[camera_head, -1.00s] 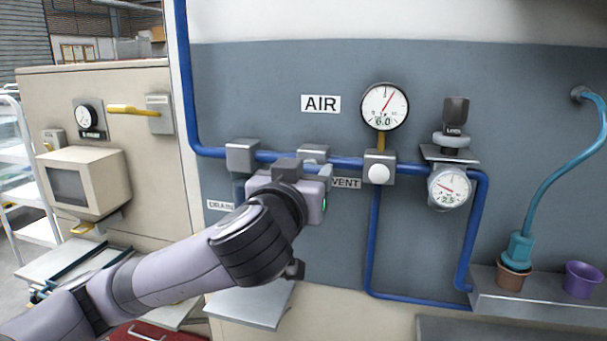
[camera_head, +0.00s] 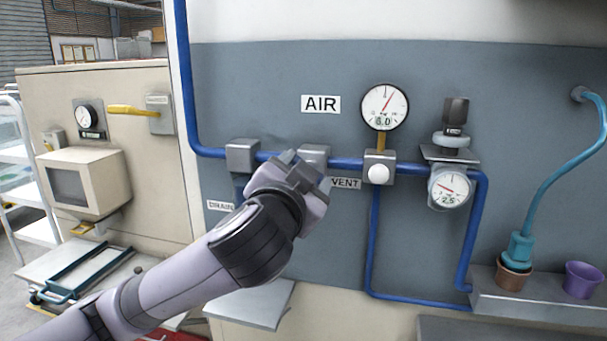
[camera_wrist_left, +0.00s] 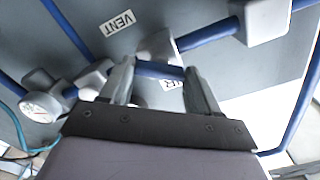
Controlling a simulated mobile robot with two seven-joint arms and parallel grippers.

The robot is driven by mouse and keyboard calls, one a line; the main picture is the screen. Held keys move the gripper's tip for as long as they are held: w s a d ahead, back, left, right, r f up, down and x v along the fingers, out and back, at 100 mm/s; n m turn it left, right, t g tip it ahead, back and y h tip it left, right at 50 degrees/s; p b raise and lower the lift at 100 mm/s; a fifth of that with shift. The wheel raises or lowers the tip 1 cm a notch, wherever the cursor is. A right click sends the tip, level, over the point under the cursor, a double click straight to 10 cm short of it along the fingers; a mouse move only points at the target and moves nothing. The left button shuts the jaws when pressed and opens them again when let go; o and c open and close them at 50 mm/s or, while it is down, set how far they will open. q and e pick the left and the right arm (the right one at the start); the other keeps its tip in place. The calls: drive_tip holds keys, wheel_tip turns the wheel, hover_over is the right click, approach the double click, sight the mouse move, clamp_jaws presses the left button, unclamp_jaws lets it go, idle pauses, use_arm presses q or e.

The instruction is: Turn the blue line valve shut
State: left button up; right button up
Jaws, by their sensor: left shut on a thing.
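The blue air line (camera_head: 345,163) runs along the grey wall panel through several grey blocks. The grey valve body (camera_head: 314,155) sits on this line below the AIR sign, left of the VENT label; it also shows in the left wrist view (camera_wrist_left: 157,44). My left gripper (camera_head: 308,168) is in front of it, tilted. In the left wrist view, my left gripper (camera_wrist_left: 160,82) has a blue bar, apparently the valve handle (camera_wrist_left: 158,69), between its fingers. The head view hides the handle behind my wrist. My right gripper is not in view.
A pressure gauge (camera_head: 384,107) reads 6.0 above the white-button block (camera_head: 379,167). A regulator gauge (camera_head: 449,190) at right reads 2.5. Another grey block (camera_head: 242,156) is left of the valve, above the DRAIN label. A grey shelf (camera_head: 249,304) is below my arm.

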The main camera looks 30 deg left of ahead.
use_arm(q)
drive_tip(key=m, duration=1.1)
idle(0.6)
drive_tip(key=o, duration=1.1)
drive_tip(key=shift+c, duration=0.2)
drive_tip(key=shift+s, duration=0.1)
drive_tip(key=b+v, duration=0.4)
drive_tip(key=v, duration=0.3)
